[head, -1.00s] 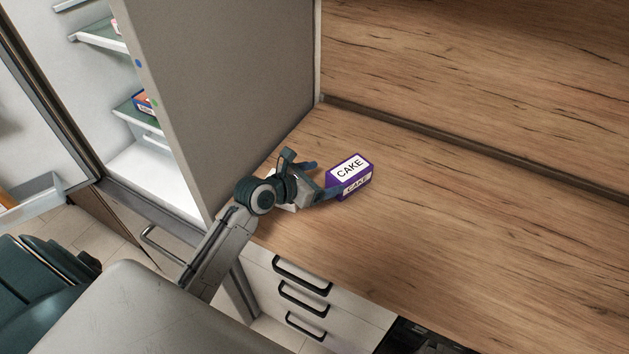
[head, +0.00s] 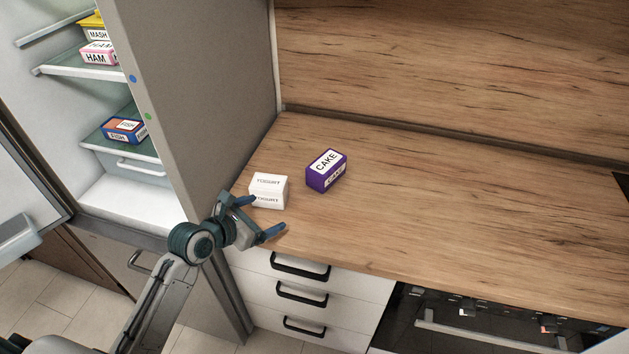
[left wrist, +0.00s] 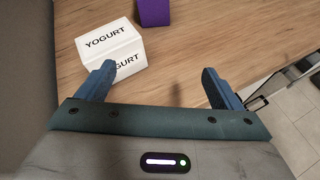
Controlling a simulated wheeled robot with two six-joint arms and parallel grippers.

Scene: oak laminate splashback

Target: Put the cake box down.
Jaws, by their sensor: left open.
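The purple cake box (head: 327,171) with white CAKE labels rests on the wooden counter, apart from my gripper. Its lower part shows as a purple patch (left wrist: 154,12) at the top of the left wrist view. My left gripper (head: 268,217) is open and empty near the counter's front edge, in front of and left of the cake box. In the left wrist view its two blue fingers (left wrist: 160,84) are spread apart. My right gripper is in neither view.
A white yogurt box (head: 268,190) stands left of the cake box, close by my left gripper; it also shows in the left wrist view (left wrist: 108,46). The open fridge (head: 207,80) at left holds several boxes. The counter (head: 450,205) is clear to the right.

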